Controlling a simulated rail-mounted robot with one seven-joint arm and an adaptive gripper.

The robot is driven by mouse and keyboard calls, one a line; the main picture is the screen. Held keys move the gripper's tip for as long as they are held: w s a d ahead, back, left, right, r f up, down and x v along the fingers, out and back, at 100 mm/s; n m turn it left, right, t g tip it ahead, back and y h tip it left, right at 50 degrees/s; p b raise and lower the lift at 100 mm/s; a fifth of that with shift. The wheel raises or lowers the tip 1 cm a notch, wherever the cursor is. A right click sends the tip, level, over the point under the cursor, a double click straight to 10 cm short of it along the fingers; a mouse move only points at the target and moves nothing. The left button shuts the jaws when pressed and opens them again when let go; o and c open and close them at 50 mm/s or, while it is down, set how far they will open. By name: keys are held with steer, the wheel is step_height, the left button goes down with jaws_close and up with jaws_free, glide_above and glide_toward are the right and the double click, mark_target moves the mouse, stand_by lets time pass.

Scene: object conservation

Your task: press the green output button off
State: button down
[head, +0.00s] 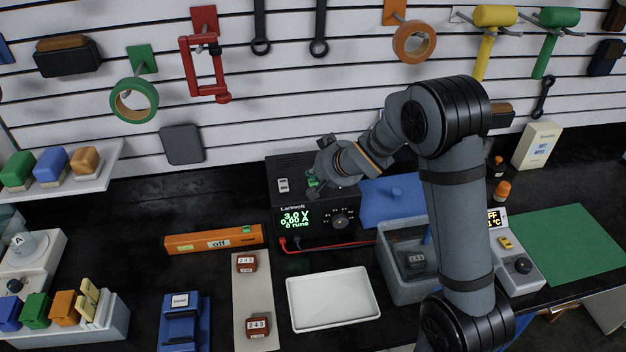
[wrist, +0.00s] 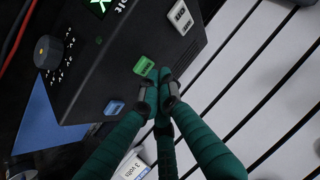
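The black Larkvolt power supply (head: 300,236) stands at the back of the bench. Its lit green display (head: 296,218) reads 3.0 V, 0.00 A and 0 runs. The green button (wrist: 144,66) is on its top face, between a white switch (wrist: 180,17) and a blue button (wrist: 114,107). In the head view the green button (head: 312,183) is partly hidden by my gripper (head: 322,172). In the wrist view my teal fingers come together, with the fingertips (wrist: 160,88) close beside the green button. The gripper looks shut and empty. I cannot tell whether it touches the button.
Red and black leads run from the supply's front. A white tray (head: 330,314) lies in front. A grey bin (head: 388,262) and a blue mat (head: 378,200) are to the right. An orange bar marked "off" (head: 185,243) lies left. The slatted wall is close behind.

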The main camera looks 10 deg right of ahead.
mark_target(314, 183)
steer(key=shift+r, duration=0.1)
step_height(314, 183, up, 6)
steer(key=p, duration=0.6)
steer(key=c, duration=2.5)
jaws_free()
